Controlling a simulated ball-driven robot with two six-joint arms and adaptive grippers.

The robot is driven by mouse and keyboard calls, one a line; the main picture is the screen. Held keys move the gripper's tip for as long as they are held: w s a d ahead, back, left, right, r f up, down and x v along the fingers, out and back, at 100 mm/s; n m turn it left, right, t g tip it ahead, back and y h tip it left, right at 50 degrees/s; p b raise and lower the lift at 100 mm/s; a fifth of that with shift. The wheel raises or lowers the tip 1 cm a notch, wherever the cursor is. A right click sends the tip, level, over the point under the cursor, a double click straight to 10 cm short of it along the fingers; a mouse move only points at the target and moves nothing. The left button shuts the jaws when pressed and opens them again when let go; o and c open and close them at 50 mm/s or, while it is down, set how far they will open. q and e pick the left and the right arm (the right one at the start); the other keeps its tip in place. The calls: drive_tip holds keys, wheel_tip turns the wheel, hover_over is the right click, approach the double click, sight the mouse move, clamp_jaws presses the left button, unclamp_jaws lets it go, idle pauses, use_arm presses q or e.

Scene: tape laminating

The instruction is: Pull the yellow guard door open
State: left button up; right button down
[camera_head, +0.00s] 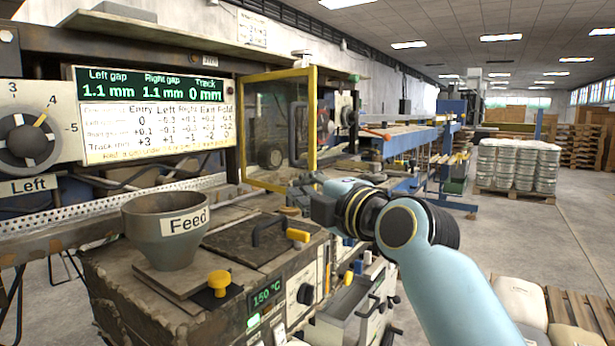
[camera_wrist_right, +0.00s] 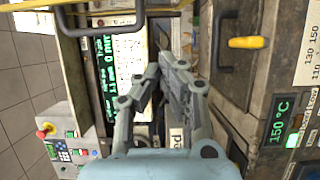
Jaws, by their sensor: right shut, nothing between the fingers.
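The yellow guard door (camera_head: 313,120) is a yellow frame around a clear pane, upright on the machine in the middle of the head view. I cannot tell how far it stands from the machine. A black bar handle (camera_head: 293,132) shows on it. In the wrist view, a yellow bar (camera_wrist_right: 50,4) and a black handle (camera_wrist_right: 102,30) lie at the top left. My right gripper (camera_head: 300,196) is below and in front of the door, apart from the handle. Its fingers (camera_wrist_right: 168,62) are shut and empty. My left gripper is not in view.
Below the door is a dark lid (camera_head: 235,242) with a black handle and a yellow grip (camera_head: 298,235). A Feed hopper (camera_head: 165,245) and yellow knob (camera_head: 219,280) stand to its left. The floor (camera_head: 440,240) at right is partly open, with pallets behind.

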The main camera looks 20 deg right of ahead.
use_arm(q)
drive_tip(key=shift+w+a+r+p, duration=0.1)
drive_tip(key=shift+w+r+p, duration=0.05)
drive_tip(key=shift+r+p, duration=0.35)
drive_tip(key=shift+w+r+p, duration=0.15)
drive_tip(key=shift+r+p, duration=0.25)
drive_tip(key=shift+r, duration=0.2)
use_arm(e)
drive_tip(key=w+d, duration=0.2)
drive_tip(key=w, duration=0.4)
drive_tip(key=shift+d, duration=0.25)
use_arm(q)
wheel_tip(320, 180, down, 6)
drive_tip(key=b, duration=0.6)
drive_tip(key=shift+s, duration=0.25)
use_arm(e)
drive_tip(key=w+d, duration=0.3)
drive_tip(key=d, duration=0.2)
drive_tip(key=shift+w+d, duration=0.15)
drive_tip(key=shift+d, duration=0.25)
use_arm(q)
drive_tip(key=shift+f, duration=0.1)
